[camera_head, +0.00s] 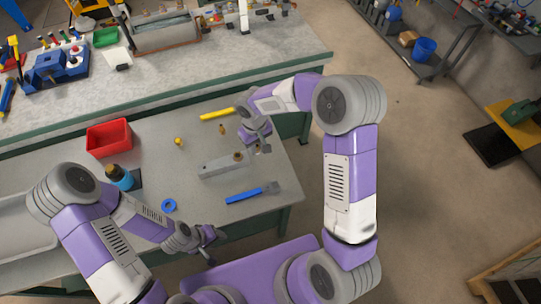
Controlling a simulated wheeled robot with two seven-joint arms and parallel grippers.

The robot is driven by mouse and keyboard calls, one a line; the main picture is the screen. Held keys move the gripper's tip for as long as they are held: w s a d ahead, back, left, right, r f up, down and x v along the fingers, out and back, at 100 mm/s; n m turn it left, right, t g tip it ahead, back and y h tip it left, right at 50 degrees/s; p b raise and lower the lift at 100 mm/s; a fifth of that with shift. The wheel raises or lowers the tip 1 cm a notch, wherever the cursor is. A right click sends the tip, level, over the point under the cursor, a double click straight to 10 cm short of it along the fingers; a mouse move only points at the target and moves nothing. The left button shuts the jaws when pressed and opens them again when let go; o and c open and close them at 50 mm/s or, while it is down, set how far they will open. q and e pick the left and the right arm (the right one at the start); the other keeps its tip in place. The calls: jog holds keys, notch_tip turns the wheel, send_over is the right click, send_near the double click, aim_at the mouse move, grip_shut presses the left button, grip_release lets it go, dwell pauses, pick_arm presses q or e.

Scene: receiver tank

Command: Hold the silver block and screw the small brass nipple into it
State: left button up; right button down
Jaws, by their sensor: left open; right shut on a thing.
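The silver block (215,168) is a long grey bar on the grey worktable, running from lower left to upper right. A brass-coloured piece (237,156) shows at its right end. My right gripper (257,148) is at that end and appears shut on the block; its fingers partly hide the contact. A small brass piece (222,129) stands on the table behind the block, and a yellow brass-like piece (178,142) stands to its left. I cannot tell which piece is the small nipple. My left gripper (208,241) is open and empty near the table's front edge, apart from the block.
A red bin (109,138), a dark bottle with a blue body (120,177) and a blue ring (169,205) are on the left. A blue-handled tool (245,195) lies in front of the block. A yellow tool (216,114) lies behind it. A cluttered bench (150,80) stands beyond.

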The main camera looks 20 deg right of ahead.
jog(key=w+a+n, duration=0.3)
jog(key=w+a, duration=0.2)
jog(key=a, duration=0.1)
send_over(238, 155)
jog(key=shift+s+f, duration=0.1)
jog(key=shift+f, duration=2.3)
jog(key=shift+r, duration=0.6)
jog(key=shift+s+r, duration=0.1)
jog(key=shift+r, duration=0.65)
